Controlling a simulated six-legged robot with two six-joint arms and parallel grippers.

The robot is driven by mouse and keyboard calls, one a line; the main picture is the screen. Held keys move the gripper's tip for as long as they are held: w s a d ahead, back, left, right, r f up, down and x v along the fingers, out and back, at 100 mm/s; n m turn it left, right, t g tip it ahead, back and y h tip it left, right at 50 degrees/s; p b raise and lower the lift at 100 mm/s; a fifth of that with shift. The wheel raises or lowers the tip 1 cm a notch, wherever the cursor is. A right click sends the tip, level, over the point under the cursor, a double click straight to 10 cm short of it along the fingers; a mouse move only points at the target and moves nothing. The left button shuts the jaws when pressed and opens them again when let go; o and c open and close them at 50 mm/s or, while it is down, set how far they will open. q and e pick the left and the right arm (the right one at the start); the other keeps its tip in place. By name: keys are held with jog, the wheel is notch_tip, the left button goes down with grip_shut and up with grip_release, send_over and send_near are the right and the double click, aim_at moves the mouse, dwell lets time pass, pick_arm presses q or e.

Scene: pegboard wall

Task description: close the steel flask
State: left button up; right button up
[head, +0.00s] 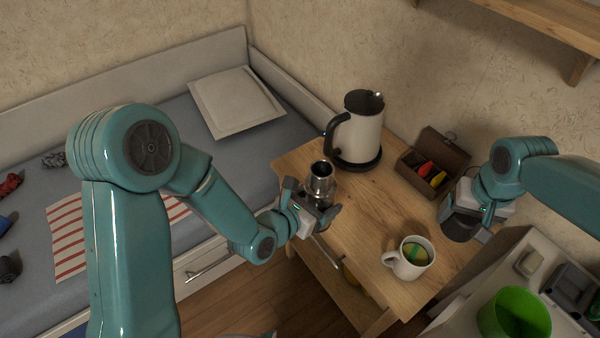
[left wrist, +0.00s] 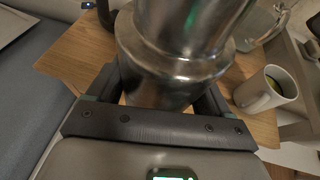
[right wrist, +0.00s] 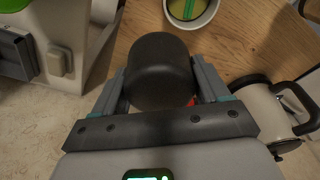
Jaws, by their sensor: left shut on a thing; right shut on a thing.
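The steel flask (head: 321,180) stands upright at the left edge of the wooden table in the head view, its dark open mouth facing up. My left gripper (head: 312,203) is shut around its body. The flask's shiny wall (left wrist: 178,55) fills the middle of the left wrist view, between the fingers. My right gripper (head: 470,213) is shut on a black rounded cap (right wrist: 160,72), held between its fingers. The cap also shows in the head view (head: 458,228), over the table's right side, well apart from the flask. The flask's base is hidden by the left gripper.
A white kettle (head: 358,135) stands behind the flask. An open wooden box (head: 435,160) with colourful contents is at the back right. A white mug (head: 408,258) stands near the front. A green container (head: 514,315) is at lower right. The table's middle (head: 370,215) is clear.

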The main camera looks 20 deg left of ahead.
pick_arm(q)
jog(key=s+d+f+m+g+h, duration=0.1)
jog(key=s+d+f+m+h, duration=0.1)
jog(key=d, duration=0.4)
jog(key=shift+s+f+m+g+h, duration=0.4)
jog(key=shift+f+m+h, duration=0.2)
jog(key=shift+h, duration=0.1)
